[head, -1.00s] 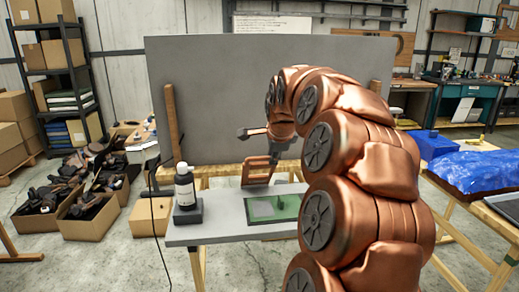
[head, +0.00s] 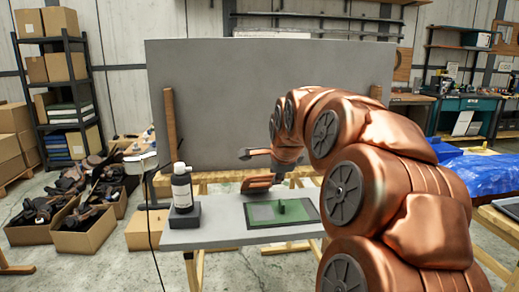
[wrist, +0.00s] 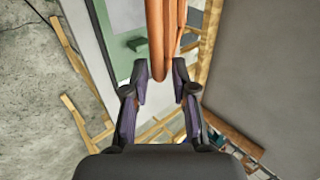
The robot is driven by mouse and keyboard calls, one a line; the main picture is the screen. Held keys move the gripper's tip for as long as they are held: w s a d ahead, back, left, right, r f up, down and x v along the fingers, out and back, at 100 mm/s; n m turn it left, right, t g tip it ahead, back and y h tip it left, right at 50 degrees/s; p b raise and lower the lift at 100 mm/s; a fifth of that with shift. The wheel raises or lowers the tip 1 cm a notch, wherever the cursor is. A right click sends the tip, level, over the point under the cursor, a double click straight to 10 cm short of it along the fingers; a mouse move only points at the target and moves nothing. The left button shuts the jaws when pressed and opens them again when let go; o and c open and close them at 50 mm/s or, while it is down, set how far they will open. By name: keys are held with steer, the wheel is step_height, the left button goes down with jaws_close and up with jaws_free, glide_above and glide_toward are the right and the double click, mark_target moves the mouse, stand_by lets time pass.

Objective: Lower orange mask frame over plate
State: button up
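The orange mask frame (head: 258,184) is held in the air above the back edge of the grey bench, behind the green plate. It looks tilted close to flat and is seen nearly edge-on. In the wrist view the frame (wrist: 157,45) runs between the two fingers of my gripper (wrist: 161,78), which is shut on it. The green plate (head: 300,217) lies on the bench with a lighter grey panel (head: 263,212) and a small upright green block (head: 282,206). The plate (wrist: 124,62) shows left of the frame in the wrist view. The frame and plate are apart.
A large grey panel (head: 250,100) rises behind the bench. Boxes of parts (head: 92,210) stand on the floor at left.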

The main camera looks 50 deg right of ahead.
steer(key=shift+o, duration=0.4)
steer(key=v, duration=0.9)
stand_by(0.7)
stand_by(0.4)
